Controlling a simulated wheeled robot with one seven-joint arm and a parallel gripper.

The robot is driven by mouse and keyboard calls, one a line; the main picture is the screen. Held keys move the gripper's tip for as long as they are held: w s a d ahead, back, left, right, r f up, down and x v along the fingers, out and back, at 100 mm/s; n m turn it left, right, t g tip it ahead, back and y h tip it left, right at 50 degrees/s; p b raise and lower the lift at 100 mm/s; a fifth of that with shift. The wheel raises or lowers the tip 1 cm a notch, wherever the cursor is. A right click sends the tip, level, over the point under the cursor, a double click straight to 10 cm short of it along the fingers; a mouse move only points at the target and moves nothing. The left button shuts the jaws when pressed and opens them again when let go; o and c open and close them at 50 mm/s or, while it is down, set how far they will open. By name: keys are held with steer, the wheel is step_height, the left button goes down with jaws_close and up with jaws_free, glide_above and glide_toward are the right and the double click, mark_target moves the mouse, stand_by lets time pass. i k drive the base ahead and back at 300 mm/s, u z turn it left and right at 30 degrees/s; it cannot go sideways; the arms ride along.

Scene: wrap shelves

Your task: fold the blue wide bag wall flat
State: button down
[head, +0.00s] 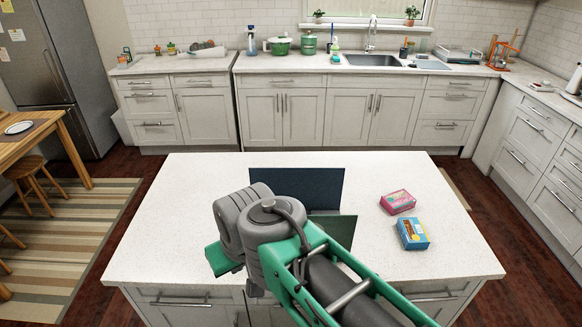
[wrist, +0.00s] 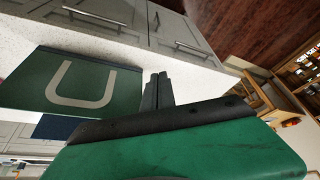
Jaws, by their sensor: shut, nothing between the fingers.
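The dark blue bag wall (head: 318,186) shows as a wide panel on the middle of the white island top in the head view. My arm covers its lower left, and I cannot tell how far it tilts. A small part of the blue wall (wrist: 56,128) shows in the wrist view beyond a green panel. This dark green bag panel (head: 342,228) stands nearer to me; in the wrist view the green panel (wrist: 48,78) bears a pale U-shaped handle mark. My gripper (wrist: 157,88) is shut and empty beside the green panel's edge, apart from the blue wall.
A pink box (head: 398,202) and a blue-and-yellow box (head: 412,233) lie on the island (head: 190,215) to the right of the bag. The island top is clear at left and far right. Counters with a sink (head: 374,61) line the back.

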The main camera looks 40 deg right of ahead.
mark_target(315, 188)
steer(key=z, duration=1.2)
steer(key=k, duration=0.6)
steer(key=u, duration=0.45)
steer(key=i, duration=0.95)
